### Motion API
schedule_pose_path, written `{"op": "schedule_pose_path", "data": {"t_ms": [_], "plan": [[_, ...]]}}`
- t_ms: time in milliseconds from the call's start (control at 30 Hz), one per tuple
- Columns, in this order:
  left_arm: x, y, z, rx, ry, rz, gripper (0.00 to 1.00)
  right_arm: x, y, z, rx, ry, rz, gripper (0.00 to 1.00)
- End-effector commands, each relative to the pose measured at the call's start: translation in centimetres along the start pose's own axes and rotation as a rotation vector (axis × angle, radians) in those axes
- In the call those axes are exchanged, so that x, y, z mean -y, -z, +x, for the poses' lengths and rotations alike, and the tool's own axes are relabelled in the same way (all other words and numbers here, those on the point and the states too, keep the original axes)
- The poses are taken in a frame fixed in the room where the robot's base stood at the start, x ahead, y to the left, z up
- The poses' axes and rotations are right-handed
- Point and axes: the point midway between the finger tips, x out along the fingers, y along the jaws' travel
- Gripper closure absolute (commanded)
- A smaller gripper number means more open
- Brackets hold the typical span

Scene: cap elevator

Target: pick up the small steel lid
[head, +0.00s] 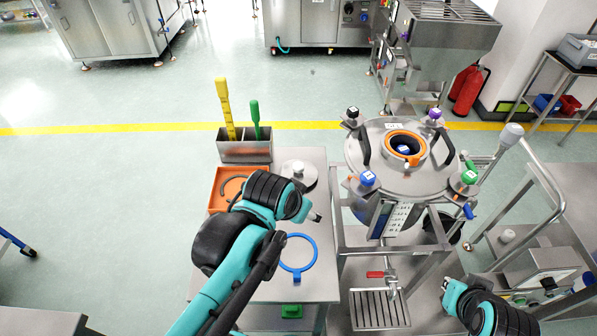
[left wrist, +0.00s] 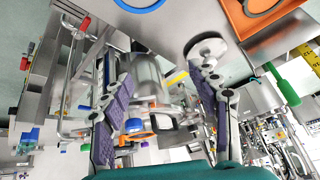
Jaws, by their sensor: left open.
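The small steel lid (head: 299,174), a round grey disc with a knob, lies on the steel table (head: 318,262) beside the orange tray. It also shows in the left wrist view (left wrist: 208,50), near the tip of the right-hand finger and not between the fingers. My left gripper (head: 314,213) is mostly hidden behind its own wrist in the head view, just below the lid. In the left wrist view my left gripper (left wrist: 155,65) is open, with its purple-padded fingers wide apart and nothing held. My right arm shows at the bottom right; its gripper is not seen.
A steel vessel (head: 382,183) with an orange-ringed opening stands right of the table. An orange tray (head: 218,187), a steel holder (head: 245,151) with yellow and green handled tools, and a blue ring (head: 315,252) are on the table. Bare table surrounds the ring.

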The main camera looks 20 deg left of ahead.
Motion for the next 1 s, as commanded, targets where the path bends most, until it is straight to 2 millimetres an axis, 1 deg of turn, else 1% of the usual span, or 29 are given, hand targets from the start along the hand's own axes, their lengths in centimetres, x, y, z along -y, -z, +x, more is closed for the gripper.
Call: {"op": "schedule_pose_path", "data": {"t_ms": [33, 367, 467, 567, 667, 767, 800, 867, 1000], "plan": [[0.3, 0.6, 0.1, 0.009, 0.001, 0.015, 0.4, 0.0, 0.0, 0.0, 0.0, 0.0, 0.0, 1.0], [2.0, 4.4, 1.0, 0.088, -0.008, 0.159, 0.4, 0.0, -0.1, 0.1, 0.0, 0.0, 0.0, 1.0], [2.9, 6.1, 1.8, 0.123, -0.017, 0.222, 0.4, 0.0, -0.1, 0.1, 0.0, 0.0, 0.0, 1.0], [4.1, 8.2, 3.0, 0.168, -0.032, 0.305, 0.4, 0.0, -0.1, 0.1, 0.0, 0.0, 0.0, 1.0], [5.6, 10.4, 4.9, 0.22, -0.058, 0.403, 0.4, 0.0, -0.1, 0.2, 0.0, 0.0, 0.0, 1.0], [7.1, 12.3, 7.2, 0.27, -0.092, 0.503, 0.4, 0.0, -0.2, 0.2, 0.0, 0.0, 0.0, 1.0], [7.7, 13.0, 8.3, 0.289, -0.107, 0.542, 0.4, 0.0, -0.2, 0.2, 0.0, 0.0, 0.0, 1.0], [8.7, 13.8, 9.9, 0.316, -0.132, 0.6, 0.4, 0.0, -0.2, 0.3, 0.0, 0.0, 0.0, 1.0], [10.9, 15.2, 14.1, 0.374, -0.201, 0.733, 0.4, 0.0, -0.2, 0.3, 0.0, 0.0, 0.0, 1.0]]}}
